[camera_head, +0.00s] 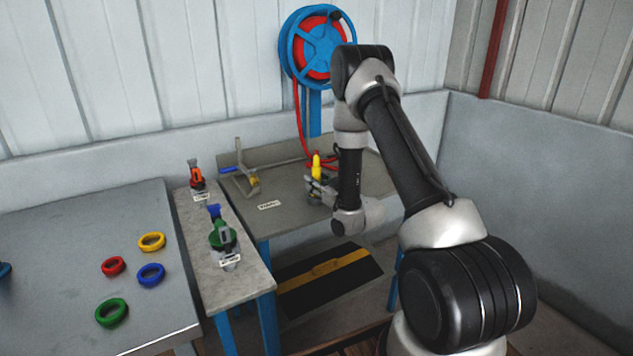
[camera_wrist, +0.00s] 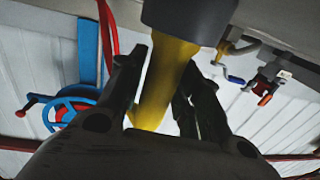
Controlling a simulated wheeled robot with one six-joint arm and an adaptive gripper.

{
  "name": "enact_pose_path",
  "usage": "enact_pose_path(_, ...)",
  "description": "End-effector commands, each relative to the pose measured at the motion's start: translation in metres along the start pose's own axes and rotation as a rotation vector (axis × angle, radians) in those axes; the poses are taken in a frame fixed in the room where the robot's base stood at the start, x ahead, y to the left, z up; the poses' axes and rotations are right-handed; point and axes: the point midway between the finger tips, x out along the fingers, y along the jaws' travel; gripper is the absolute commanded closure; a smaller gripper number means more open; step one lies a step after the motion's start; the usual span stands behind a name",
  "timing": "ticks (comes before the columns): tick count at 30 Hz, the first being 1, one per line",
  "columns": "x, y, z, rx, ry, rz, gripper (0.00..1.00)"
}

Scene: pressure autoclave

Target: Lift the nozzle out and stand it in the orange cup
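The yellow nozzle (camera_head: 316,166) stands upright at the back bench, below the hose reel. In the wrist view the yellow body (camera_wrist: 165,75) lies between my gripper's two dark fingers (camera_wrist: 160,75), with a dark grey block across its end. The fingers are close on both sides of it. A thin light gap seems to show beside the left finger, and contact is unclear. In the head view my gripper (camera_head: 318,186) is small and partly hidden by my arm. An orange and dark item (camera_head: 196,177) stands at the narrow shelf's far end; I cannot tell whether it is the orange cup.
Blue (camera_head: 214,212) and green (camera_head: 222,236) fittings stand on the narrow shelf (camera_head: 243,282). A grey stand with a blue handle (camera_head: 229,169) is left of the nozzle. A reel (camera_head: 318,48) with red hose hangs behind. Several coloured rings lie on the left table (camera_head: 60,270).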

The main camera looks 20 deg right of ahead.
Motion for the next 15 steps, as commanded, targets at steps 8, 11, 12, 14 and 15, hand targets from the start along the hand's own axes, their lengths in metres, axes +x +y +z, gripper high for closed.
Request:
enact_pose_path(8, 0.0000, 0.0001, -0.0005, 0.000, 0.001, 0.000, 1.00)
enact_pose_path(11, -0.0001, 0.0001, -0.0006, 0.000, 0.001, 0.000, 1.00)
enact_pose_path(12, 0.0000, 0.0001, -0.0011, -0.001, 0.001, 0.000, 1.00)
enact_pose_path(14, 0.0001, 0.0001, -0.0033, -0.001, 0.002, 0.000, 1.00)
enact_pose_path(15, 0.0001, 0.0001, -0.0057, -0.001, 0.002, 0.000, 1.00)
